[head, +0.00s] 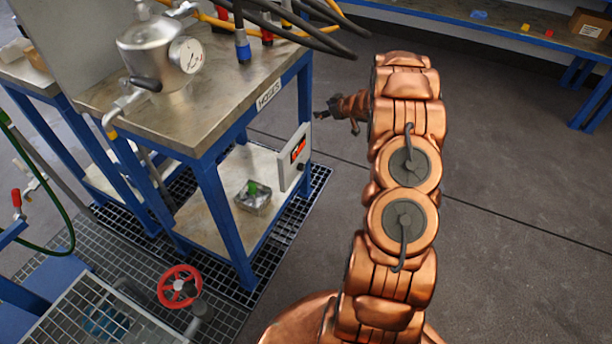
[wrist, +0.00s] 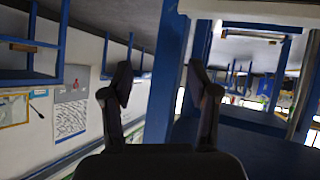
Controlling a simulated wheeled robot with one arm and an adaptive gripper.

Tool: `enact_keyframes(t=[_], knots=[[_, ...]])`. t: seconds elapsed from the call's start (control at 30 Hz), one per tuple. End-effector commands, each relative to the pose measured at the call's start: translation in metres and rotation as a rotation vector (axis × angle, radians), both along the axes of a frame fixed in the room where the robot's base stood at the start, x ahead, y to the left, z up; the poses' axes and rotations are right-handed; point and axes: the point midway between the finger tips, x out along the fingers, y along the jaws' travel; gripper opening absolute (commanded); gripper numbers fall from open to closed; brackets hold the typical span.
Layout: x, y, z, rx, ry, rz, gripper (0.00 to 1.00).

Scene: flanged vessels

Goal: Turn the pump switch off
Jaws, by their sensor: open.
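A pale grey panel box (head: 293,160) with a red-orange marked face and a small dark knob is fixed at the right side of the blue-framed bench. A small grey metal box (head: 252,198) with a green piece on top sits on the lower shelf. I cannot tell for sure which of them is the pump switch, or its position. My gripper (head: 322,114) is just right of the bench, above and beyond the panel box, touching nothing that I can see. In the wrist view my gripper (wrist: 159,82) has its two dark fingers apart and empty; neither box is recognisable there.
The bench top (head: 205,120) carries a metal vessel (head: 158,58) with a gauge. Hoses (head: 300,25) overhang its back right edge. A red handwheel (head: 179,286) stands at the front. A blue post (wrist: 166,75) shows between my fingers. Floor to the right is clear.

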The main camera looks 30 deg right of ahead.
Motion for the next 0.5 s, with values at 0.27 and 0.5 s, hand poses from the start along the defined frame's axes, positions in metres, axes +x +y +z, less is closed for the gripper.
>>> enact_keyframes(t=[0.27, 0.5], knots=[[-0.035, 0.019, -0.124, 0.207, -0.037, 0.181, 0.60], [-0.070, 0.043, -0.183, 0.361, -0.057, 0.300, 0.60]])
